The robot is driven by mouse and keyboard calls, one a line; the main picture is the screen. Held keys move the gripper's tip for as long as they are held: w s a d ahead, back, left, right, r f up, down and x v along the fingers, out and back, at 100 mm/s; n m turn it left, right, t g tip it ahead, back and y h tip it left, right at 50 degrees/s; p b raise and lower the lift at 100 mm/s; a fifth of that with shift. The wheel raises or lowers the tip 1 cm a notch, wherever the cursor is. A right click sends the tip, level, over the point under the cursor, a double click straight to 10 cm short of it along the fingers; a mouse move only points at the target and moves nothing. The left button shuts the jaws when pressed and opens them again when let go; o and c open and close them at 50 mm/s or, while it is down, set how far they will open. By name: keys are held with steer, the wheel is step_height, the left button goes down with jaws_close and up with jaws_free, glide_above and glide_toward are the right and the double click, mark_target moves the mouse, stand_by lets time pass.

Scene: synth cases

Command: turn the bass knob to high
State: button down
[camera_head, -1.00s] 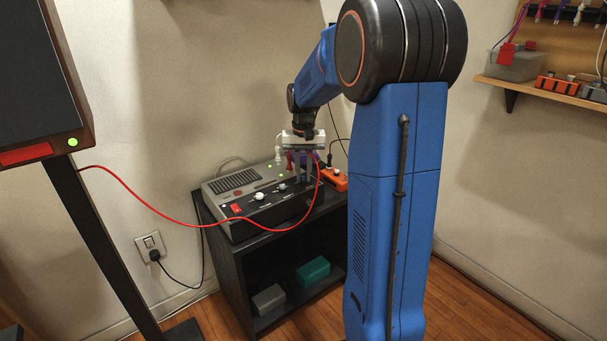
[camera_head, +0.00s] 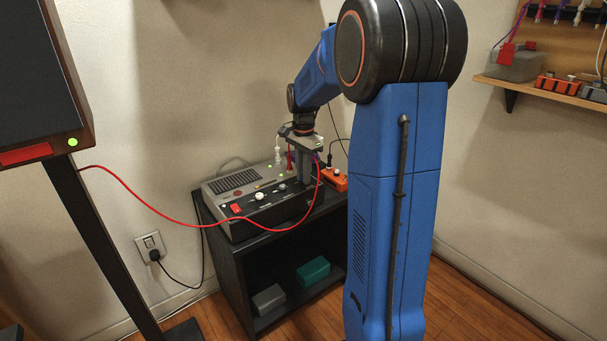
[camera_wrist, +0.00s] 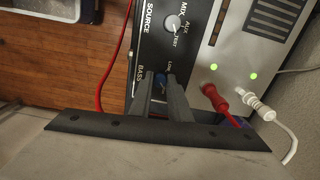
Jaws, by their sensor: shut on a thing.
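The amplifier (camera_head: 262,186) is a grey box with a black front panel on a black cabinet. In the wrist view the BASS label and part of a LOW label show on the black panel (camera_wrist: 148,45). The bass knob (camera_wrist: 162,85) is mostly hidden between the fingers; only a bluish bit shows, and its pointer setting cannot be read. My gripper (camera_wrist: 161,76) points down at the panel and is shut on this knob. In the head view my gripper (camera_head: 304,181) is at the right end of the panel and hides the knob.
A red plug (camera_wrist: 214,98) and a white plug (camera_wrist: 257,106) stand close to my fingers. A red cable (camera_head: 190,222) hangs across the front. An orange box (camera_head: 335,180) is right of the amplifier.

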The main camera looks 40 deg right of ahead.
steer(key=shift+m, duration=1)
steer(key=c, duration=1.7)
jaws_free()
steer(key=shift+o, duration=0.2)
step_height(320, 180, up, 18)
steer(key=shift+f, duration=0.25)
